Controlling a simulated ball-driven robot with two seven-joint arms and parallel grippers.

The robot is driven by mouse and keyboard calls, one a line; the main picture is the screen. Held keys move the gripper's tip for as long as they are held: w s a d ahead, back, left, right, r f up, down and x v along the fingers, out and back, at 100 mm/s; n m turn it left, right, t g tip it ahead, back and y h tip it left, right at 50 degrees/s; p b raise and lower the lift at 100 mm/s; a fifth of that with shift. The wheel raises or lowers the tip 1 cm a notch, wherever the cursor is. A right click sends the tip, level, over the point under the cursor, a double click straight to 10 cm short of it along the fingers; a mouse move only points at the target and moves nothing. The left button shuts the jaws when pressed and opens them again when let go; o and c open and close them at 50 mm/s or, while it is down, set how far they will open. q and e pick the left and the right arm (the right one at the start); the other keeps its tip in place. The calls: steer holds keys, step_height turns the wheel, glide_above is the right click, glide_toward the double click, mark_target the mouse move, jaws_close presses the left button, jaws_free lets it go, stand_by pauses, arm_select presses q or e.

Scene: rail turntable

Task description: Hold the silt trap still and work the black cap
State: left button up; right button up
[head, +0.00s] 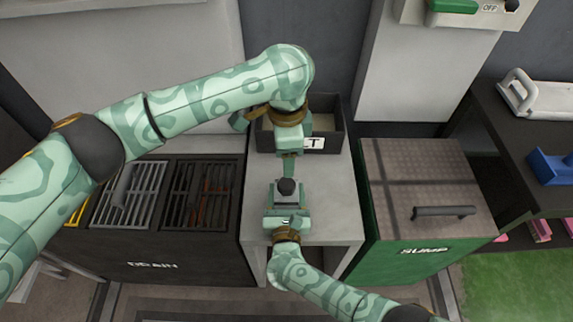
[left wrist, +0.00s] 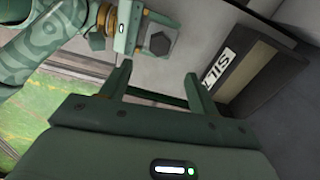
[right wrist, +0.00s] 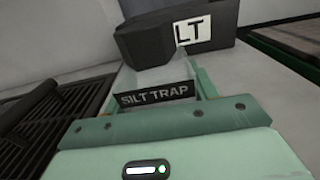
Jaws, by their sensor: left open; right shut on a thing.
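The silt trap (head: 287,200) is a small grey block on the pale bench, with a black cap (head: 286,186) on its top. Its dark label shows in the right wrist view (right wrist: 155,95). My right gripper (head: 286,218) is shut on the trap from the near side. My left gripper (head: 288,172) reaches in from the far side, fingers open and empty. In the left wrist view the black, many-sided cap (left wrist: 159,43) lies beyond the open fingertips (left wrist: 155,80), apart from them. In the right wrist view I cannot clearly separate the cap from the dark box.
A dark open box with a SILT label (head: 345,130) stands at the back of the bench (head: 335,195). The slatted DRAIN unit (head: 150,265) is to the left. The green SUMP cabinet (head: 415,262) with a handled lid is to the right. Bare bench lies right of the trap.

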steer(key=o, duration=1.4)
arm_select(q)
steer(key=shift+r, duration=0.6)
arm_select(e)
steer(key=shift+o, duration=0.2)
